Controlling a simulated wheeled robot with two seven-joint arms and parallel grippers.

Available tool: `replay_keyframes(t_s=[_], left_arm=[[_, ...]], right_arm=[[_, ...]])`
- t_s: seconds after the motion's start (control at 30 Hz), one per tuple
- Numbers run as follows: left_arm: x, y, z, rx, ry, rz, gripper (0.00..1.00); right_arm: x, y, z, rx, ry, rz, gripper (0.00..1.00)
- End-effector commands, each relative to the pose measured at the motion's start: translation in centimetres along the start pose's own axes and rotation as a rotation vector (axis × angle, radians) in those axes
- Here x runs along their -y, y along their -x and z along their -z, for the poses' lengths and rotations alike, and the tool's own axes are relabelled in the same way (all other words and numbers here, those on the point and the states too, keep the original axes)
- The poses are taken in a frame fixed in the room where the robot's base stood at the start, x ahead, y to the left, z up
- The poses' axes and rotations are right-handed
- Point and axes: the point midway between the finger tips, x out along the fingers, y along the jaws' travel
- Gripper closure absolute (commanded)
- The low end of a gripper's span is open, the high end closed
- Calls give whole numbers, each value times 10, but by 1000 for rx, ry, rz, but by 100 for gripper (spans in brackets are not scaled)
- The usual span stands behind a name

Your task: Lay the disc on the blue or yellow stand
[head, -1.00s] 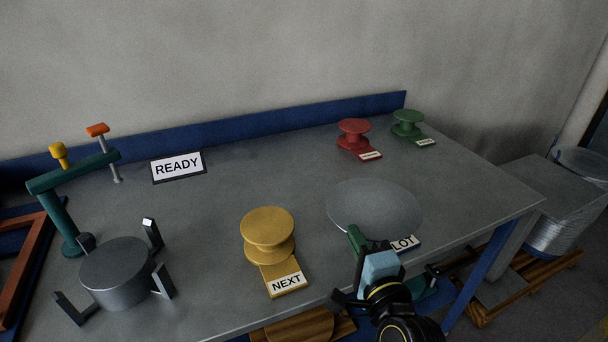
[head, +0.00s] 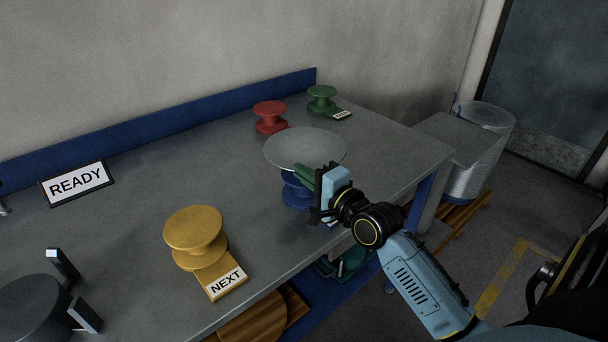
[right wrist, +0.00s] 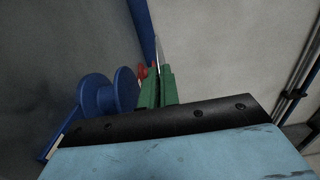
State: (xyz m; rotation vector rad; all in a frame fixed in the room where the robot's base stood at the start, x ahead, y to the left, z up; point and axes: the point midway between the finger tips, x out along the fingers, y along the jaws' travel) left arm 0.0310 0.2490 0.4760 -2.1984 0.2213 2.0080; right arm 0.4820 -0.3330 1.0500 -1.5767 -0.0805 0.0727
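The disc (head: 306,146) is a thin grey round plate. My right gripper (head: 309,177) is shut on its near edge with green fingers, which also show in the right wrist view (right wrist: 157,88). There the disc (right wrist: 159,52) is seen edge-on between the fingers. The blue stand (head: 295,192) is below the disc, partly hidden by it and by the gripper. In the right wrist view the blue stand (right wrist: 98,97) appears with a small gap to the disc. The yellow stand (head: 195,232) is empty, with a NEXT label. My left gripper is not in view.
A red stand (head: 270,115) and a green stand (head: 321,98) stand empty at the back of the table. A READY sign (head: 76,183) and a dark jawed cylinder (head: 32,308) are at the left. The tabletop between READY and the yellow stand is clear.

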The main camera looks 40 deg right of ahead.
Motion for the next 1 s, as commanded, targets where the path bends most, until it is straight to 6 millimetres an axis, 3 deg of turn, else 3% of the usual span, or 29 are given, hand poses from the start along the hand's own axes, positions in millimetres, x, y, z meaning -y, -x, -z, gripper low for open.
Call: replay_keyframes(t_s=[0.4,1.0], left_arm=[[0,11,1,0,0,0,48],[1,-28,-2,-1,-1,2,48]], right_arm=[[2,2,-1,-1,0,0,100],[-55,2,-2,0,2,2,100]])
